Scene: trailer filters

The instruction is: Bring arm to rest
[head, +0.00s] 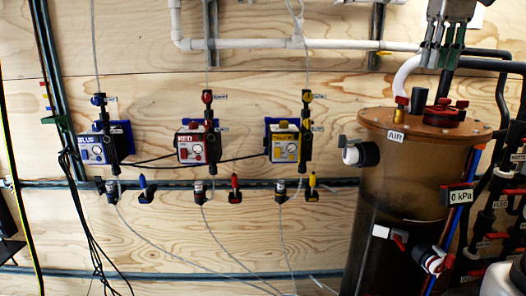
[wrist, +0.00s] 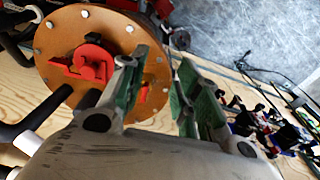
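My gripper (head: 442,58) hangs fingers-down at the top right of the head view, above the brown filter tank (head: 405,200) and its orange-brown lid. In the wrist view, the two green-padded fingers of my gripper (wrist: 165,70) stand apart with nothing between them. The lid (wrist: 120,30) with its red fitting (wrist: 88,62) shows beyond the left finger. In the head view, the red knob (head: 440,112) on the lid lies below the fingertips, apart from them.
A blue pump (head: 92,150), a red pump (head: 191,149) and a yellow pump (head: 284,147) hang on the plywood wall, with small valves below. A white pipe (head: 270,44) runs along the wall. Dark pipes and valves crowd the right edge. A white container (head: 497,281) stands at the lower right.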

